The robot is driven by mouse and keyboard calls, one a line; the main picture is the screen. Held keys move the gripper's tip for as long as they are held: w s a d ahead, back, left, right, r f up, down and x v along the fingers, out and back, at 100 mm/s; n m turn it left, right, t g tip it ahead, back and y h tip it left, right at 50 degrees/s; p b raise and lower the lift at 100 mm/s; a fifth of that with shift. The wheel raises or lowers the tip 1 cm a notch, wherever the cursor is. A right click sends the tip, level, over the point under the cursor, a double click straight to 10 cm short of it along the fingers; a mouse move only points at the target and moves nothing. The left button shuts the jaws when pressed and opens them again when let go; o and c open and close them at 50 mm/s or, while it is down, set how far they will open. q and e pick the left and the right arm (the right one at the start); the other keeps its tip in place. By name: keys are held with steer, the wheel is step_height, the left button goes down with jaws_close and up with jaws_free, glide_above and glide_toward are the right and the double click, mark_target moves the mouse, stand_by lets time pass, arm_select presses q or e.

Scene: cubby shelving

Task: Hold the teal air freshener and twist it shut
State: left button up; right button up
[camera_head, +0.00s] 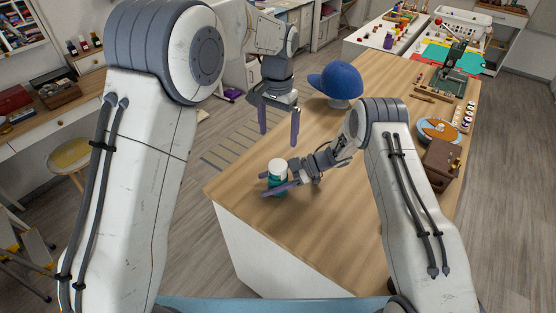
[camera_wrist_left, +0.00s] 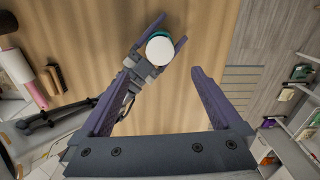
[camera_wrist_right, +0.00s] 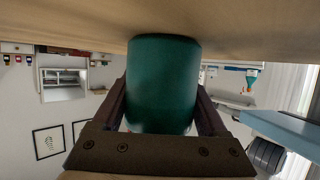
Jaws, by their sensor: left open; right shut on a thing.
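The teal air freshener (camera_head: 278,180) stands upright on the wooden table near its left edge, with a white top (camera_head: 277,165). My right gripper (camera_head: 281,187) is shut on its teal body, fingers on both sides; the teal body (camera_wrist_right: 163,85) fills the middle of the right wrist view. My left gripper (camera_head: 279,126) is open and empty, pointing down above the table, beyond and higher than the air freshener. In the left wrist view the white top (camera_wrist_left: 160,51) shows from above, ahead of the open left fingers (camera_wrist_left: 154,88) and apart from them.
The wooden table (camera_head: 300,232) is clear around the air freshener. A blue cap (camera_head: 338,80) on a stand is farther back. A brown box (camera_head: 441,163), a round blue-rimmed plate (camera_head: 437,131) and paint pots (camera_head: 464,116) lie along the right side.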

mark_target(278, 164)
arm_select(q)
step_height(278, 164, down, 11)
steer(key=shift+r, duration=0.1)
stand_by(0.3)
steer(key=c, duration=1.4)
